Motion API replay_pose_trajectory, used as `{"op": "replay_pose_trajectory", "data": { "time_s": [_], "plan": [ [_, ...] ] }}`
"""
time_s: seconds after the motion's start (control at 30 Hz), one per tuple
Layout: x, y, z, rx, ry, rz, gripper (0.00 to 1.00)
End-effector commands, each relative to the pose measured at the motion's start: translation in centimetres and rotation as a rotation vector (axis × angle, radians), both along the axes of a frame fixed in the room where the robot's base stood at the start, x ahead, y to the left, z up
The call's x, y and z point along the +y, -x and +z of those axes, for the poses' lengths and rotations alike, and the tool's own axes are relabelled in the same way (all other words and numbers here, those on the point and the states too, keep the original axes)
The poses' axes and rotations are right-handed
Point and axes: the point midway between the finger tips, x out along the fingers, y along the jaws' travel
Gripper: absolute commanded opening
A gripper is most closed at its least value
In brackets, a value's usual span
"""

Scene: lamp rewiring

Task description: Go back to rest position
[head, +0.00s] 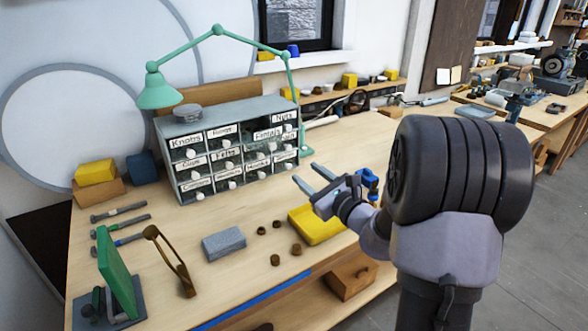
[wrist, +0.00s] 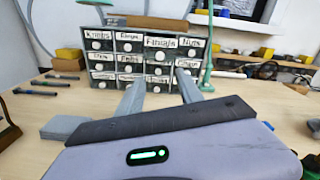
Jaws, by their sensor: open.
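My gripper (head: 314,184) is open and empty, held above the workbench (head: 170,265) in front of the drawer cabinet. In the wrist view my gripper (wrist: 160,92) has its two fingers apart, pointing at the cabinet, with nothing between them. The grey drawer cabinet (head: 236,110) has several labelled drawers with white knobs, among them Knobs, Cups, Felts, Finials and Nuts. It also shows in the wrist view (wrist: 145,30). My arm covers part of the bench's right side in the head view.
On the bench lie a grey block (head: 223,243), several small brown knobs, a yellow tray (head: 318,226), a brown clamp-like piece (head: 172,262), hand tools (head: 118,212) and a green upright plate (head: 118,268). Free bench surface lies before the cabinet.

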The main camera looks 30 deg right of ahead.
Motion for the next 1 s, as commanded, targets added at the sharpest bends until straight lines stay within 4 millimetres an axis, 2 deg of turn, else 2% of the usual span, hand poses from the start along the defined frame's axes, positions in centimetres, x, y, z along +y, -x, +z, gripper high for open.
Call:
{"op": "replay_pose_trajectory", "data": {
  "time_s": [0.1, 0.17, 0.27, 0.3, 0.37, 0.4, 0.47, 0.5, 0.53, 0.6, 0.7, 0.83, 1.0],
  "plan": [
    [0.2, 0.0, 0.1, 0.000, 0.002, 0.004, 0.43],
    [1.5, 0.0, 0.6, 0.003, 0.021, 0.041, 0.43],
    [7.9, 0.9, 2.4, 0.025, 0.120, 0.218, 0.43],
    [11.7, 1.9, 3.2, 0.041, 0.190, 0.325, 0.43],
    [17.7, 4.6, 4.0, 0.069, 0.323, 0.504, 0.43],
    [21.3, 7.0, 4.1, 0.090, 0.428, 0.623, 0.43],
    [26.0, 11.5, 3.7, 0.123, 0.618, 0.804, 0.43],
    [28.4, 15.0, 3.0, 0.143, 0.771, 0.919, 0.43],
    [29.6, 17.8, 2.3, 0.159, 0.903, 1.003, 0.43],
    [30.1, 23.8, 0.5, 0.185, 1.253, 1.156, 0.43],
    [27.6, 28.3, -0.8, 0.197, 1.675, 1.236, 0.43],
    [24.9, 29.9, -0.7, 0.195, 1.978, 1.226, 0.43],
    [24.2, 30.1, -0.6, 0.198, 2.041, 1.219, 0.43]
  ]
}}
